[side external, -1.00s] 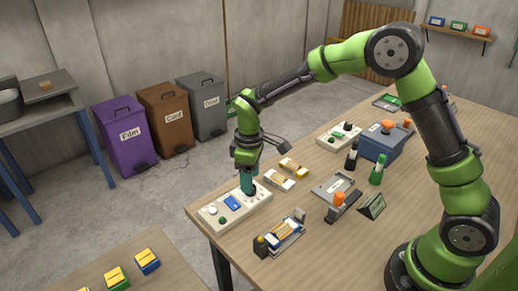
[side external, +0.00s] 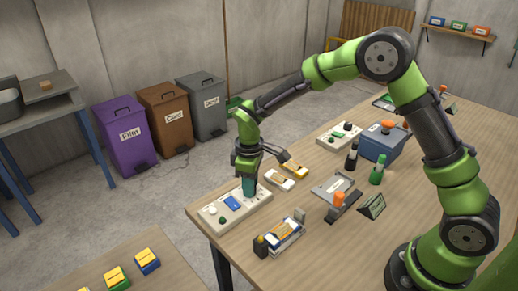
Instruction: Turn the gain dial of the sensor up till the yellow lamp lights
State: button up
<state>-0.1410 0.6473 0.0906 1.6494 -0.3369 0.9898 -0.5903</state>
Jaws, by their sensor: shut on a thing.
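The sensor seems to be the long white box (side external: 228,218) at the near left corner of the table. My gripper (side external: 249,191) points down onto the right part of this box, shut on a dial there. Its fingers hide the dial, so I cannot see its setting. I cannot make out a lit yellow lamp.
White and yellow blocks (side external: 279,180) lie just behind the box. A holder with yellow and blue pieces (side external: 284,233) stands in front to the right. The table's left edge is close.

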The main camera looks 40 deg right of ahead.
jog(key=shift+m, duration=3.4)
jog(key=o, duration=1)
jog(key=shift+o, duration=0.2)
jog(key=shift+r, duration=0.1)
notch_tip(320, 180, up, 17)
